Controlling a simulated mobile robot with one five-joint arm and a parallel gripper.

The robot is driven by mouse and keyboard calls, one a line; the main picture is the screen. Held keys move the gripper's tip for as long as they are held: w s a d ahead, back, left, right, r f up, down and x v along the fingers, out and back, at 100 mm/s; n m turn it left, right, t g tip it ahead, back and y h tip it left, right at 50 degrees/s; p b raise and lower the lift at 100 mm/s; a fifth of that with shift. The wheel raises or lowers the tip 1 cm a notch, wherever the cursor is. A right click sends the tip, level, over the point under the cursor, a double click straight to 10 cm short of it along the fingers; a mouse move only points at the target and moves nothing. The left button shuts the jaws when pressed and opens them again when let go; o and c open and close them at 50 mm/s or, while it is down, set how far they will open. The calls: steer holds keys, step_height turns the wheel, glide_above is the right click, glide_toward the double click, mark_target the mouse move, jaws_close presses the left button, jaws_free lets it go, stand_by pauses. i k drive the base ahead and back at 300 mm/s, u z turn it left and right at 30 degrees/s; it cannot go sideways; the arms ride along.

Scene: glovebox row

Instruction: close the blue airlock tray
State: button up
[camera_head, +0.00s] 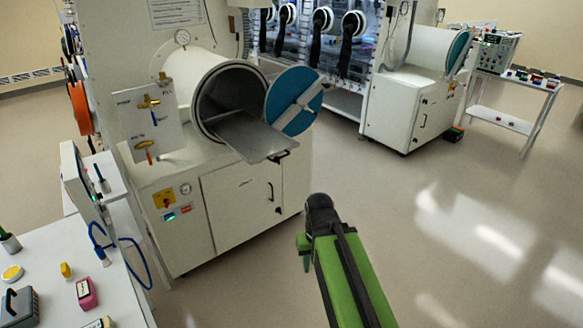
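The airlock with the blue round door (294,101) is at upper centre. Its door is swung open to the right of the chamber mouth. A flat grey metal tray (250,138) sticks out of the white cylindrical chamber (195,83), with a dark handle (279,156) at its front edge. The tray's back part is inside the dark chamber. My green and black arm rises from the bottom centre, in front of and below the tray. A small green part at its end, perhaps my gripper (305,252), is apart from the tray; its fingers are not clear.
A white cabinet (225,207) stands under the chamber. A valve panel (149,122) is left of it. A bench (60,267) with small items is at lower left. A second blue-door airlock (425,48) and a cart (505,115) are at back right. The floor at right is clear.

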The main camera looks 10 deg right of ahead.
mark_target(255, 140)
steer(key=u, duration=0.25)
steer(key=i, duration=0.6)
steer(key=u, duration=1.05)
steer(key=k, duration=0.5)
steer(key=u, duration=0.2)
steer(key=i, duration=1)
steer(key=u, duration=0.05)
